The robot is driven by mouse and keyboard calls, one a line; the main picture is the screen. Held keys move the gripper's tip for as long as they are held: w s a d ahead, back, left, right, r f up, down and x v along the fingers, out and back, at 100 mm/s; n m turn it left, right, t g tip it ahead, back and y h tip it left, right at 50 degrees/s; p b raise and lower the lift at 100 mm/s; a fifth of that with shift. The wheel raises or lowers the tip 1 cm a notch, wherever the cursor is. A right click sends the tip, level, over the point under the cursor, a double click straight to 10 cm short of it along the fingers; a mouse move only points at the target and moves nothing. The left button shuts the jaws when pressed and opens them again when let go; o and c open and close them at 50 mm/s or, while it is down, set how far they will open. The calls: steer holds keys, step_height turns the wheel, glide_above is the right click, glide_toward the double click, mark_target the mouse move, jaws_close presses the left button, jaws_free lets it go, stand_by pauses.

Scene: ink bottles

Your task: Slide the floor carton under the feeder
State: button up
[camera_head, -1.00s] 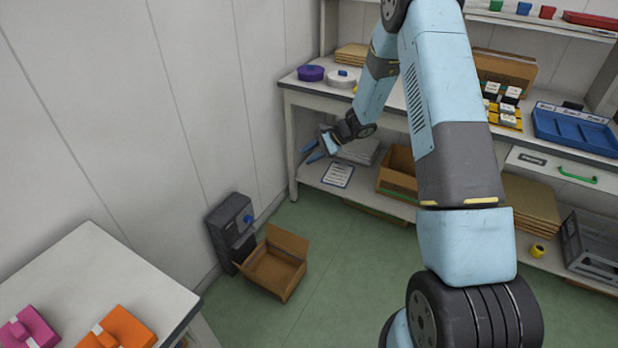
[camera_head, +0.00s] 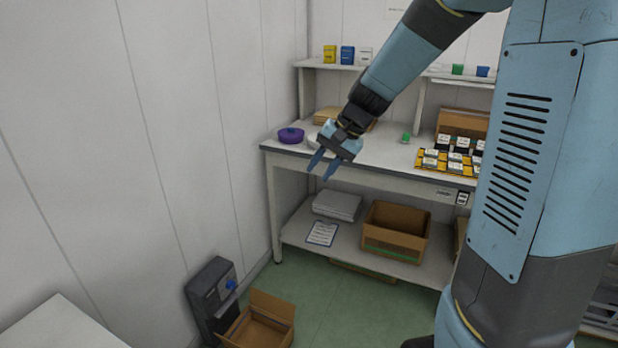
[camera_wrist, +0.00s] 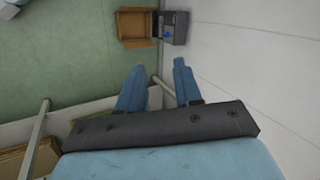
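The open cardboard floor carton (camera_head: 262,328) stands on the green floor by the left wall, one flap raised. The dark grey feeder (camera_head: 212,296) with a blue knob stands against the wall, directly beside the carton. In the wrist view the carton (camera_wrist: 138,28) and feeder (camera_wrist: 172,28) show at the top, side by side. My gripper (camera_head: 321,168) is in front of the workbench's left end, well above the floor and away from both. Its two blue fingers, also in the wrist view (camera_wrist: 158,85), are apart with nothing between them.
The workbench (camera_head: 350,176) holds a purple round container (camera_head: 291,135) and a yellow rack of bottles (camera_head: 447,163). Its lower shelf holds another carton (camera_head: 396,232) and a clipboard (camera_head: 322,234). A white table (camera_head: 60,325) is at lower left. The floor right of the floor carton is clear.

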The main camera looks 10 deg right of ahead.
steer(key=s+d+r+n+t+h, duration=0.1)
steer(key=s+d+r+h, duration=0.1)
steer(key=s, duration=0.5)
steer(key=s+d+r+n+t+h, duration=0.1)
steer(key=s+d+r+h, duration=0.1)
steer(key=s, duration=0.6)
steer(key=s+d+r+n+t+h, duration=0.1)
steer(key=s+d+r, duration=0.3)
steer(key=s, duration=0.4)
steer(key=shift+d+r+n+t+h, duration=0.15)
steer(key=shift+d+n+t+h, duration=0.25)
steer(key=shift+d, duration=0.5)
